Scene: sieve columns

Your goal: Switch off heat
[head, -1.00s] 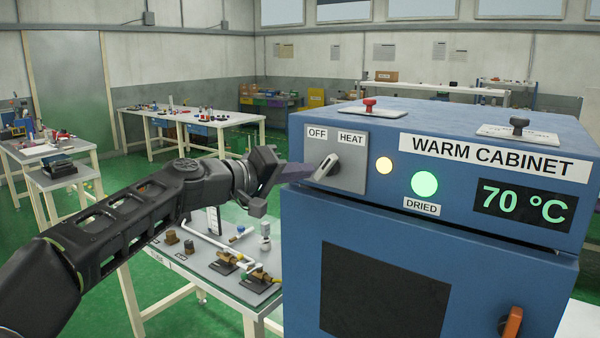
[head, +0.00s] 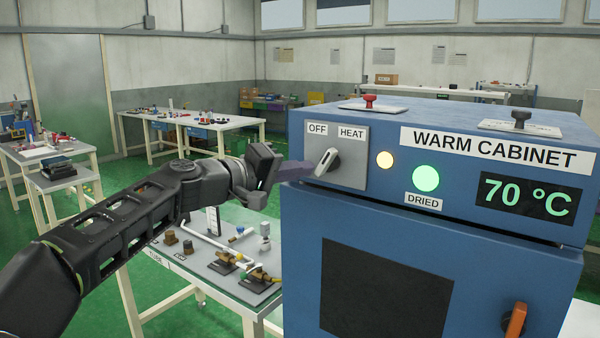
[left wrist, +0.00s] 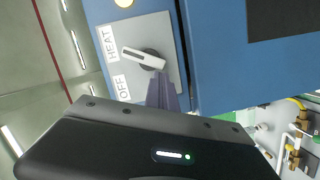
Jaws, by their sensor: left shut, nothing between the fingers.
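The heat switch is a dark knob with a white handle (head: 327,162) on a grey panel (head: 353,176) of the blue warm cabinet (head: 310,225). The panel reads OFF at left and HEAT at right. In the left wrist view the handle (left wrist: 138,57) points towards the HEAT label (left wrist: 108,42). My left gripper (head: 306,170) is shut and empty, its fingertips just left of the knob. In the left wrist view the fingers (left wrist: 162,92) end close beside the knob on the OFF side; contact cannot be told. My right gripper is out of view.
An amber lamp (head: 385,160) and a green DRIED lamp (head: 426,178) are lit. The display (head: 524,198) reads 70 °C. The cabinet door has an orange handle (head: 515,320). A table with fittings (head: 190,262) stands below my left arm.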

